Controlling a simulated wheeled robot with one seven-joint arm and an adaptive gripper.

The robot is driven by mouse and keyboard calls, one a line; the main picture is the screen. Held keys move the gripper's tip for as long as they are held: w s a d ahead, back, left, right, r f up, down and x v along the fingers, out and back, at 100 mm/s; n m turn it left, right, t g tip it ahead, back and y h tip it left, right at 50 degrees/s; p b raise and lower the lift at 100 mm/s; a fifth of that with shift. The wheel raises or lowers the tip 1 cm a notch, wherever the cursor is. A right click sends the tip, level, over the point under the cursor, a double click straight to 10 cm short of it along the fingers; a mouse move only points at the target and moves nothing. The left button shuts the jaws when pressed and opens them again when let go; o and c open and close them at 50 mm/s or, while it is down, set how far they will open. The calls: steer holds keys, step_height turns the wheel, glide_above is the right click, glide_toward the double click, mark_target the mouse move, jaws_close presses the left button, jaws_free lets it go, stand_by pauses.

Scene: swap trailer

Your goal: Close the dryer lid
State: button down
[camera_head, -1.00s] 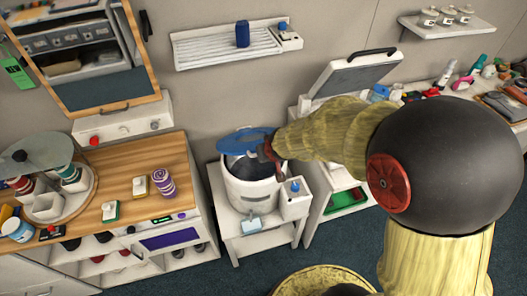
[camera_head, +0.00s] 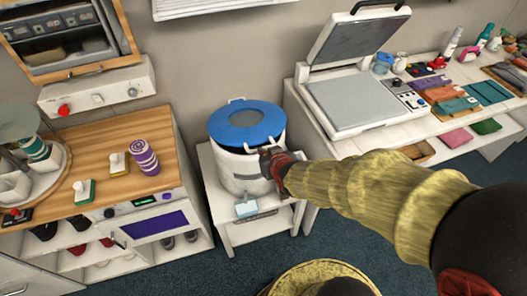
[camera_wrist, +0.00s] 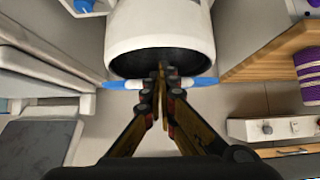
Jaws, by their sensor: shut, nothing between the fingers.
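The dryer (camera_head: 240,172) is a white drum on a small white stand. Its round blue lid (camera_head: 247,121) covers the top of the drum in the head view, with a grey window in its middle. In the wrist view the lid (camera_wrist: 204,82) shows edge-on, with a dark gap between it and the rim of the dryer (camera_wrist: 160,22), so it looks not fully flush. My gripper (camera_head: 268,160) is shut and empty at the dryer's right front side, close to the lid's edge. In the wrist view my fingertips (camera_wrist: 162,72) overlap the gap and lid edge; contact cannot be told.
A wooden-topped counter (camera_head: 110,145) with a purple striped roll (camera_head: 144,158) stands left of the dryer. A press with a raised top plate (camera_head: 355,42) stands on a white bench to the right.

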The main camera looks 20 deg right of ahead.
steer(key=f+b, duration=0.1)
steer(key=f, duration=0.1)
steer(key=f+b, duration=0.2)
steer(key=f, duration=0.1)
steer(key=shift+s+f+b, duration=0.2)
steer(key=shift+f+b, duration=0.1)
steer(key=shift+f, duration=0.05)
stand_by(0.3)
steer(key=shift+s, duration=0.1)
